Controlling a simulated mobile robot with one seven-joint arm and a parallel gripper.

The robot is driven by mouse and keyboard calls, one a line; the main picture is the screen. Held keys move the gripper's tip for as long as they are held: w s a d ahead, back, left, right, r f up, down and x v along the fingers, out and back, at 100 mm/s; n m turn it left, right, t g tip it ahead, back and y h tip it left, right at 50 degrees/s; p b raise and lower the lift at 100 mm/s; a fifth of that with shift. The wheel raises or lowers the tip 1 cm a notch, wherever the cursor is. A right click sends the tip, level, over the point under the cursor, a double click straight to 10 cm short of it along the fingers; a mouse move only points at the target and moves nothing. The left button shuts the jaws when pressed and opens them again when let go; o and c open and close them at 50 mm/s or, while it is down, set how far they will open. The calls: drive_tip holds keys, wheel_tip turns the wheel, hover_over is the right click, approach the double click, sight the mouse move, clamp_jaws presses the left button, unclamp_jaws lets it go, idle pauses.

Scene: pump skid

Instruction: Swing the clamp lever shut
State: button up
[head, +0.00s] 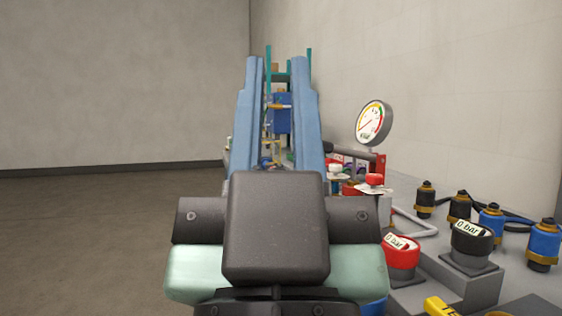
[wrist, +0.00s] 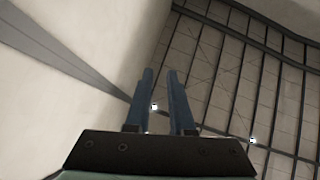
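My gripper (head: 280,62) fills the middle of the head view, with its dark body in front and its two long blue fingers reaching up and away. The fingers stand apart, and the background shows between them, with nothing held. In the wrist view my gripper (wrist: 160,76) also shows a gap between the fingers, against the wall and ceiling. I cannot pick out the clamp lever in either view. My gripper and its body hide much of the middle of the skid.
On the right stand a round dial gauge (head: 374,122), a red meter (head: 401,262), a black meter (head: 472,243) and several black and blue fittings (head: 491,221). A teal frame (head: 269,75) stands behind my fingers. A yellow tag (head: 440,306) lies at the lower right. The floor at left is clear.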

wheel_tip(320, 180, up, 39)
drive_tip(key=p, duration=3.7)
drive_tip(key=shift+p, duration=0.3)
clamp_jaws()
drive_tip(key=shift+f, duration=0.1)
